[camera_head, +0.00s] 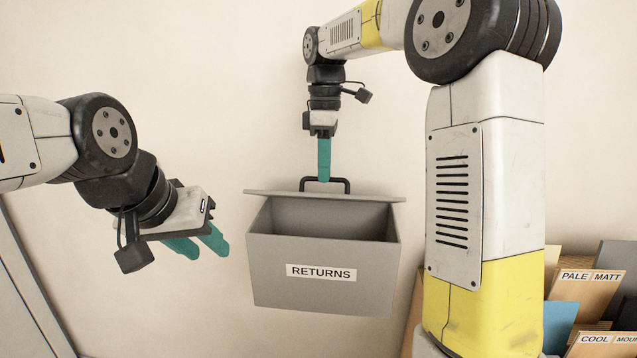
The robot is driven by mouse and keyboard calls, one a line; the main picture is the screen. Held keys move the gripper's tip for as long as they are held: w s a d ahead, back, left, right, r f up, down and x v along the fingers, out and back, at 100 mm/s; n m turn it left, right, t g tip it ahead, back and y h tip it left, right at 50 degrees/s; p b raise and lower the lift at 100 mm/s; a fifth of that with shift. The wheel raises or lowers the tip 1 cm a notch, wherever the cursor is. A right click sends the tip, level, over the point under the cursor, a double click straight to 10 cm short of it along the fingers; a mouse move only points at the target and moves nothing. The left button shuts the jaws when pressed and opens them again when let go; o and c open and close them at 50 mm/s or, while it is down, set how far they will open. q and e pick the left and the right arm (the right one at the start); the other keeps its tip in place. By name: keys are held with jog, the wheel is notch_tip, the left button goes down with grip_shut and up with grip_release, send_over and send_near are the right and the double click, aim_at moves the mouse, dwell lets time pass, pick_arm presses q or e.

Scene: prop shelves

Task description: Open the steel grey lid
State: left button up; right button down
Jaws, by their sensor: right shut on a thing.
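The steel grey lid (290,194) belongs to a grey box (270,252) with a "RETURNS" label, fixed on the wall. The lid is raised, and the dark inside of the box shows below it. A black handle (346,186) stands at the lid's edge. My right gripper (324,178) points down from above and is shut on the handle. My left gripper (205,247) is to the left of the box, apart from it, with its two teal fingers spread and nothing between them.
At the lower right, behind my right arm, are card folders (592,290) labelled "PALE MATT" and "COOL", with a blue one (560,325) beside them. A grey panel edge (25,290) is at the lower left. The wall around the box is bare.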

jog(key=shift+w+d+r, duration=0.2)
jog(key=shift+w+r, duration=0.05)
jog(key=shift+w, duration=0.35)
jog(key=shift+w+d+r, duration=0.15)
jog(key=shift+w+r, duration=0.05)
jog(key=shift+w, duration=0.4)
pick_arm(q)
jog(key=shift+c, duration=0.5)
